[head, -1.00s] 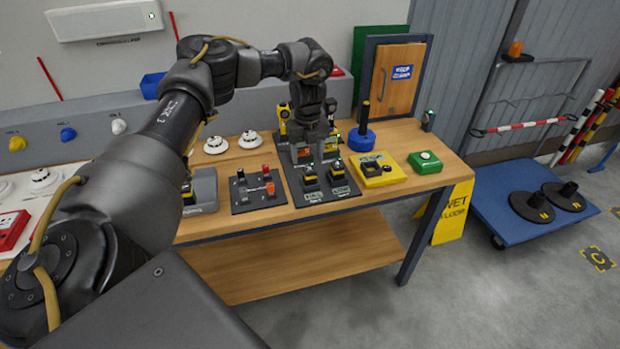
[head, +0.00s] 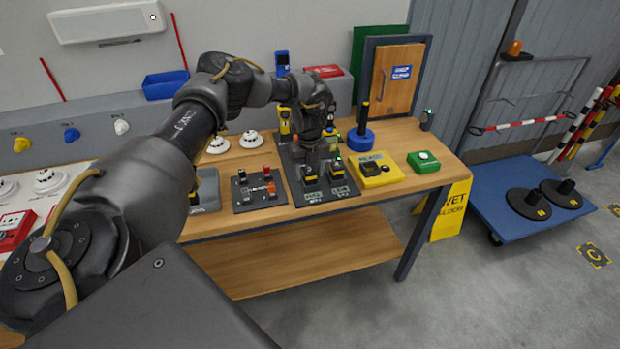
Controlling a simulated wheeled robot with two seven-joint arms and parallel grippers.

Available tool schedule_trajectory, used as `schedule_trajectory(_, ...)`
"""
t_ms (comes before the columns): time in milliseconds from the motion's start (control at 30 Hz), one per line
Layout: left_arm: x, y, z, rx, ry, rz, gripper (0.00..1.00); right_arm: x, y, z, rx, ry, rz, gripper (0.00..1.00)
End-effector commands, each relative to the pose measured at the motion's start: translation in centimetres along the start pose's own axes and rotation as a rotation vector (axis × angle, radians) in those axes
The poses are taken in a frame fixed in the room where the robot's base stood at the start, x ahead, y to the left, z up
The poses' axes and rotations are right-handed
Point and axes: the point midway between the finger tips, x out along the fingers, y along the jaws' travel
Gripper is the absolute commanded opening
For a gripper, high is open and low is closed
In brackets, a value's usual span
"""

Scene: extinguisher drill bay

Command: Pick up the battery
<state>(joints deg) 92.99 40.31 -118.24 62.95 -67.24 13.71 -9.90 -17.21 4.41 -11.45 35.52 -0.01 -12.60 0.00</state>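Black-and-yellow batteries sit in a dark charging plate on the workbench in the head view. The front left battery (head: 309,174) and the front right battery (head: 337,170) both show beside my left gripper. My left gripper (head: 322,166) points down low over the charger plate (head: 330,194), close to these batteries. Its dark fingers blend with the charger, so I cannot tell whether they touch or enclose a battery. The rear part of the plate is partly hidden behind my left arm. My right gripper is not in view.
A black switch panel (head: 246,203) lies left of the charger. A yellow box (head: 366,179), a green box (head: 424,162) and a blue round stand (head: 361,139) are to its right. A blue cart (head: 490,211) stands on the floor beyond the bench (head: 440,184).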

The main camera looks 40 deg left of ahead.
Motion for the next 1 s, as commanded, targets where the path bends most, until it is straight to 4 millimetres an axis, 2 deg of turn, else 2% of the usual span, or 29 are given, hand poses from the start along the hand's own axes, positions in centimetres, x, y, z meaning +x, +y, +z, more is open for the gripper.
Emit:
schedule_trajectory(67,0.0,0.0,0.0,0.000,0.000,0.000,0.45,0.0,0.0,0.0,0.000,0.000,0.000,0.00)
schedule_trajectory(400,0.0,0.0,0.0,0.000,0.000,0.000,0.01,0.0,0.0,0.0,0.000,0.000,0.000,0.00)
schedule_trajectory(767,-0.5,-0.1,0.1,-0.001,-0.001,-0.002,0.01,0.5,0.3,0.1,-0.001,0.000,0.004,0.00)
schedule_trajectory(867,-1.3,-0.1,0.1,-0.001,-0.001,-0.004,0.01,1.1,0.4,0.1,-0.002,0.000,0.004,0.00)
schedule_trajectory(1000,-3.5,0.3,-0.1,0.000,0.000,-0.006,0.01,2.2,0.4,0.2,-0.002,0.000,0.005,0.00)
